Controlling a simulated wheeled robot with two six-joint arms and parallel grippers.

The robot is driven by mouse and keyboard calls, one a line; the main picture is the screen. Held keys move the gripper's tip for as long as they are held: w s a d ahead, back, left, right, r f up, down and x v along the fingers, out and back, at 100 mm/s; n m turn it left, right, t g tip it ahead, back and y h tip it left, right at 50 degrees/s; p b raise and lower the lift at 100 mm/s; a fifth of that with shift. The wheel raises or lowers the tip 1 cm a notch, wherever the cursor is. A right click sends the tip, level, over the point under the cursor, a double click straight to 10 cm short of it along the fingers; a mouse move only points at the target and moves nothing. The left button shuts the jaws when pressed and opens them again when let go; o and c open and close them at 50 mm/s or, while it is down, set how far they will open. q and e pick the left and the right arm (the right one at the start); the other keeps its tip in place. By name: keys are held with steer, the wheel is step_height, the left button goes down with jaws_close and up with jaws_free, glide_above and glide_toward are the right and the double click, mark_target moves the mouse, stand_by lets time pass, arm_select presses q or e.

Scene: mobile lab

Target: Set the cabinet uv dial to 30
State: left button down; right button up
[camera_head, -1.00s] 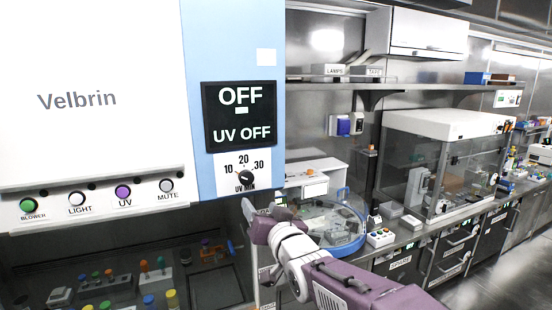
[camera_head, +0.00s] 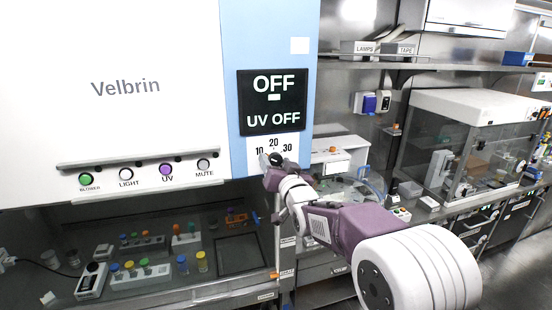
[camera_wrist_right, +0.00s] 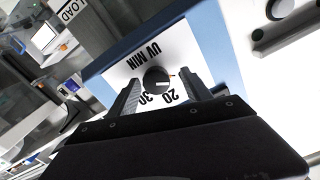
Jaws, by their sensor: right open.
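The cabinet UV dial is a round black knob (camera_wrist_right: 157,80) on a white plate with "UV MIN", 20 and 30 printed around it. Its white mark points right in the wrist view, away from the 30. In the head view the dial (camera_head: 277,158) sits below the display (camera_head: 272,101), which reads OFF and UV OFF, and is partly covered by my gripper. My right gripper (camera_head: 272,168) is open at the dial. In the wrist view its two fingers (camera_wrist_right: 157,76) stand on either side of the knob; I cannot tell whether they touch it. My left gripper is out of view.
A row of buttons for blower, light, UV and mute (camera_head: 166,170) lies left of the dial on the cabinet front. Below is the cabinet's work space with tube racks (camera_head: 141,275). To the right are a bench with a clear enclosure (camera_head: 470,140) and a shelf (camera_head: 420,66).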

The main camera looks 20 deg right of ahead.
steer(key=shift+s, duration=0.1)
steer(key=shift+d, duration=0.1)
steer(key=shift+w+d+f, duration=0.15)
steer(key=shift+w, duration=0.1)
steer(key=c, duration=0.6)
steer(key=shift+d, duration=0.1)
steer(key=c, duration=0.4)
jaws_close()
steer(key=shift+f, duration=0.1)
